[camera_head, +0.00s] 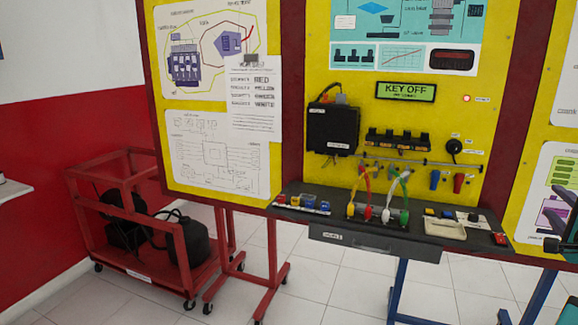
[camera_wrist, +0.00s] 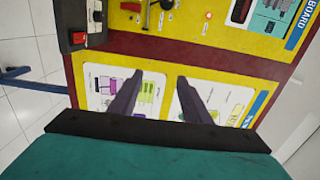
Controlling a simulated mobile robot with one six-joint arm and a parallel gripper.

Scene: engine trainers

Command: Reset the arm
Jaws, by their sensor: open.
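My gripper (camera_wrist: 158,92) shows in the wrist view with its two dark fingers spread apart. It is open and nothing is between the fingers. Behind the fingers is a yellow trainer board (camera_wrist: 160,58) with printed diagram sheets. In the head view, a dark part of my arm (camera_head: 570,228) shows at the right edge; the fingertips cannot be made out there. The yellow engine trainer board (camera_head: 290,100) stands upright with a dark red frame.
A dark shelf (camera_head: 340,236) juts out from the board, holding colored plugs, cables and a small tray (camera_head: 445,229). A display (camera_head: 406,92) reads KEY OFF. A red wheeled cart (camera_head: 150,265) with black items stands at the left. White tiled floor (camera_head: 310,290) is clear in front.

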